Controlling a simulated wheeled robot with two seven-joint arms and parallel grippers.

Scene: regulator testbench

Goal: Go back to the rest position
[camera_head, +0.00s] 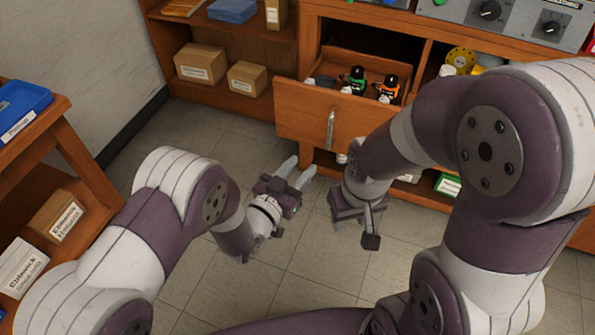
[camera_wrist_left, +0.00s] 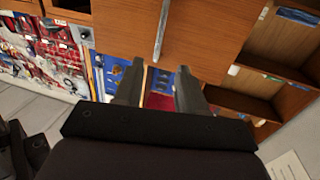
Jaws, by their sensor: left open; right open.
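My left gripper (camera_head: 297,170) is in front of the open drawer, low over the tiled floor. Its two fingers are apart with nothing between them, and they also show in the left wrist view (camera_wrist_left: 158,85). My right gripper (camera_head: 357,232) is to the right of the left one, in front of the cabinet; its fingers are partly hidden by its own wrist. I see nothing held in it.
The wooden drawer (camera_head: 303,120) stands pulled out, with a green-and-black item (camera_head: 356,78) and an orange-and-black item (camera_head: 386,86) inside. Cardboard boxes (camera_head: 200,63) sit on the shelf at left. A wooden shelf unit (camera_head: 62,130) stands at far left. The floor between is clear.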

